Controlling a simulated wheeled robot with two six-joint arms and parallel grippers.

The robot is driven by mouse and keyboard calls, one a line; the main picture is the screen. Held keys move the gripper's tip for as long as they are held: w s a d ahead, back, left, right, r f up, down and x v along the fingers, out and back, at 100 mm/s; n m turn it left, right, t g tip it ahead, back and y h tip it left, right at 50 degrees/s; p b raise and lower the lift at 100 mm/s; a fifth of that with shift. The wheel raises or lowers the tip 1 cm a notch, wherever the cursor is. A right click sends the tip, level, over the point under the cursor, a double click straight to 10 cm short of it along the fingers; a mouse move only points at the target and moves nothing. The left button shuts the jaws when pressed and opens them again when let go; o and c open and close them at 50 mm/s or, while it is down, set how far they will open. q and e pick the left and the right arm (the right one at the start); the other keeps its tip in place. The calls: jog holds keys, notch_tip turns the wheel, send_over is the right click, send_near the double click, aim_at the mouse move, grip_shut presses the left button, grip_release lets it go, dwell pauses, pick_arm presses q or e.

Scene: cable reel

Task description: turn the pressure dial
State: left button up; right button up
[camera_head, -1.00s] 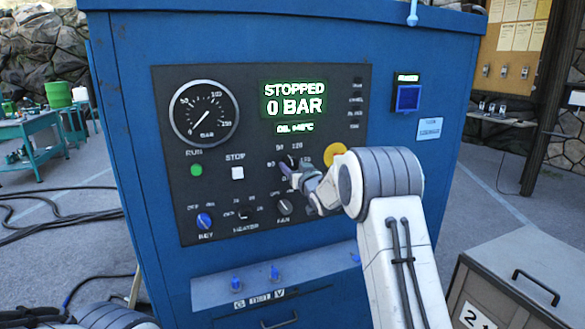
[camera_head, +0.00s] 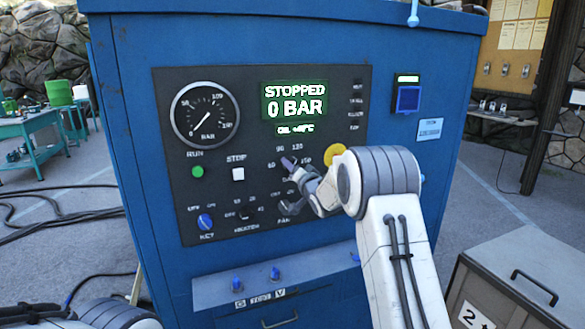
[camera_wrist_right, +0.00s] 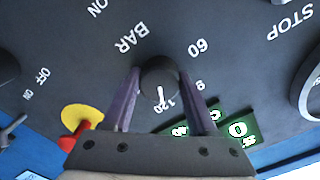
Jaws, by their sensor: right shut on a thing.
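The pressure dial is a round black knob with a white pointer line, on the dark control panel (camera_head: 255,95). In the right wrist view the dial (camera_wrist_right: 160,76) sits between the two purple fingers of my right gripper (camera_wrist_right: 162,86), which is shut on it. The pointer line points at about the 120 mark; 60 and part of 90 also show. In the head view my right gripper (camera_head: 288,165) reaches the dial from the right and mostly hides it. Part of my left arm shows at the bottom left; its gripper is out of the picture.
The display (camera_head: 295,101) reads STOPPED, 0 BAR. The round gauge (camera_head: 205,115) stands near zero. A green run button (camera_head: 198,172), a white stop button (camera_head: 238,174), a blue key switch (camera_head: 205,221) and a yellow disc (camera_head: 335,153) are near the dial.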

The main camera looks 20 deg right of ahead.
dwell(0.5)
jog(key=o, duration=1.4)
jog(key=s+b, duration=0.1)
jog(key=s, duration=0.4)
jog(key=s+b, duration=0.2)
jog(key=s, duration=0.3)
jog(key=shift+s+d, duration=0.2)
jog(key=shift+s, duration=0.05)
